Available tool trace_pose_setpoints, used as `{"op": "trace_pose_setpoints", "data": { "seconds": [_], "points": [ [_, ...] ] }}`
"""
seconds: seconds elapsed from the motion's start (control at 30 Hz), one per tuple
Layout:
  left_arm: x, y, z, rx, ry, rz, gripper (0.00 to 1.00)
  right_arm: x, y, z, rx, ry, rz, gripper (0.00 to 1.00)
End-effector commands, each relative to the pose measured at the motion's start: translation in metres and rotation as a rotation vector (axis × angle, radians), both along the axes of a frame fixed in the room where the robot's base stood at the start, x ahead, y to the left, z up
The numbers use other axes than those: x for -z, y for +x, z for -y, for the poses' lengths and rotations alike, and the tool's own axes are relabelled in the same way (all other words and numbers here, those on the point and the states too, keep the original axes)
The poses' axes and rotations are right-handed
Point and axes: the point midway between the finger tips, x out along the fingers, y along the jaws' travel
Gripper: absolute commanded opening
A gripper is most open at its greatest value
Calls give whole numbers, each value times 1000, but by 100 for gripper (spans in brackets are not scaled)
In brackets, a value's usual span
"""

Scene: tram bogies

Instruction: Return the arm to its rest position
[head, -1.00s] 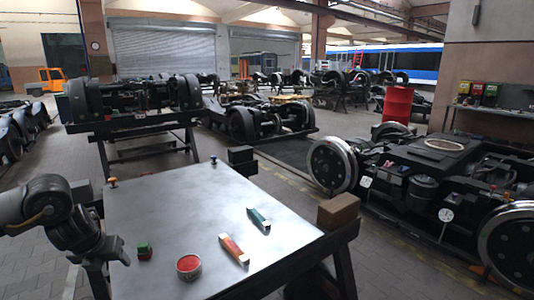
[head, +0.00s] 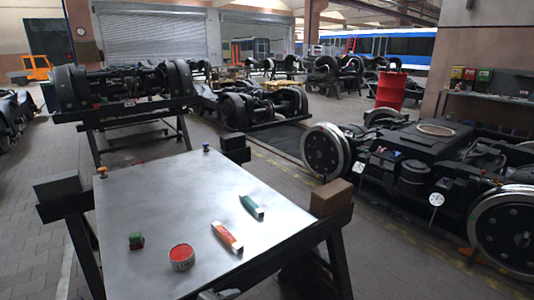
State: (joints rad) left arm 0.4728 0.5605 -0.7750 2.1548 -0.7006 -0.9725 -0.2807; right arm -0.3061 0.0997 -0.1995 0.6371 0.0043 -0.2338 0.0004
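A metal-topped worktable (head: 170,215) stands in front of me, and no whole arm shows over it. A small dark and pale shape at the bottom edge, near the table's front, may be part of my arm; its fingers cannot be made out. Neither gripper can be seen in the head view.
A brown block (head: 331,197) sits at the table's right corner. A bogie with large wheels (head: 420,175) fills the right side. A red drum (head: 390,91) stands behind it.

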Motion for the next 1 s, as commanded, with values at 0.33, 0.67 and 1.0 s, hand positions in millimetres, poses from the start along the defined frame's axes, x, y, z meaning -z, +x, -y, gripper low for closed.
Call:
{"op": "trace_pose_setpoints", "data": {
  "seconds": [0.33,0.67,1.0],
  "points": [
    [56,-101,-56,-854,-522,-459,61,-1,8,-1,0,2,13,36],
    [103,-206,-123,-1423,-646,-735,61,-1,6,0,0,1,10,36],
    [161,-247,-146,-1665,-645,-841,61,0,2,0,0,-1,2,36]
  ]
}}
